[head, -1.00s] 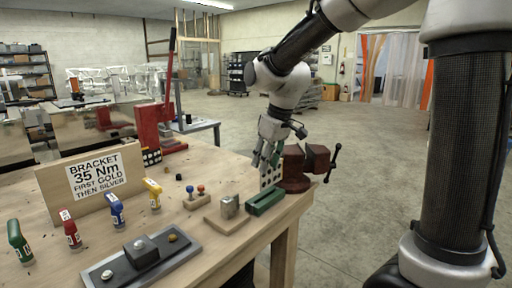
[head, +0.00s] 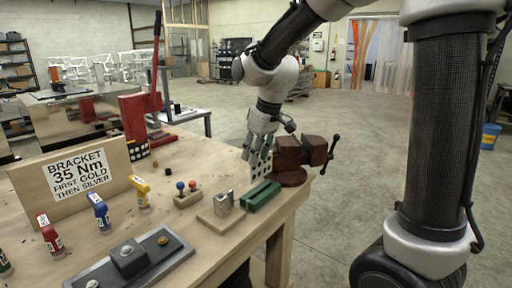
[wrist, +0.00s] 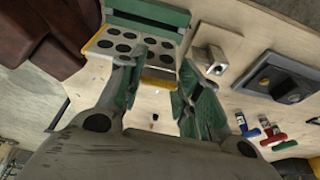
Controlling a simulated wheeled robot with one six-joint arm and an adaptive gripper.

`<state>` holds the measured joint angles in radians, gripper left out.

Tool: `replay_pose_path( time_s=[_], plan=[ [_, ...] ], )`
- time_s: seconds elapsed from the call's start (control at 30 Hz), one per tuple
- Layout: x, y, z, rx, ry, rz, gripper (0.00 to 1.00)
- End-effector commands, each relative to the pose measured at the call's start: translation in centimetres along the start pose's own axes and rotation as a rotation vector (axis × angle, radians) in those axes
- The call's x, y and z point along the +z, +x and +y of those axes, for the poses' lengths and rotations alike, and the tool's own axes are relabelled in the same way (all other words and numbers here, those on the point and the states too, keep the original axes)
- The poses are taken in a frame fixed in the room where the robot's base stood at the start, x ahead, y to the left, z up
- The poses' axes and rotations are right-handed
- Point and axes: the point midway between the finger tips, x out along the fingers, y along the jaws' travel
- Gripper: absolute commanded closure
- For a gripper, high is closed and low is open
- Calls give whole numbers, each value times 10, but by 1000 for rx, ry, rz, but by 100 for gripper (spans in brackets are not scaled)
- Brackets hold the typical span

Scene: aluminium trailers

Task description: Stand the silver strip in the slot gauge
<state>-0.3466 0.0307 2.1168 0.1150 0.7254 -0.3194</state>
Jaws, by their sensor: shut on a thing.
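The silver strip (head: 260,170), a pale plate with dark round holes, hangs upright from my gripper (head: 259,152) at the bench's far right edge. In the wrist view, the strip (wrist: 128,46) shows two rows of holes and yellowish edges, beyond the green-padded fingers of my gripper (wrist: 157,98). My gripper is shut on it; the exact contact is hard to see. The long green grooved block, which looks like the slot gauge (head: 262,197), lies on the bench just in front of the strip. The gauge (wrist: 148,13) also shows at the wrist view's top. Nothing stands in its groove.
A dark red vise (head: 300,158) stands close right of my gripper. A metal block (head: 223,199) on a wooden board sits left of the gauge. A grey bolt fixture (head: 132,262), colored tools (head: 100,210), a sign (head: 76,178) and a red lever press (head: 138,115) occupy the left.

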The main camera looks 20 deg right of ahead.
Motion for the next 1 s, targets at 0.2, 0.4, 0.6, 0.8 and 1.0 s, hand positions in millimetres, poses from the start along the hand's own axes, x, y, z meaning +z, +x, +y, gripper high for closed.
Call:
replay_pose_path(
  time_s=[0.2, 0.4, 0.6, 0.8, 1.0],
  plan=[
    [6, 21, 0, 0, 0, -1, 99],
    [9, 32, 0, 0, 1, 0, 99],
    [10, 35, 0, 1, 1, 2, 99],
    [10, 35, 0, 1, 1, 2, 99],
    [10, 35, 0, 1, 1, 1, 99]
  ],
)
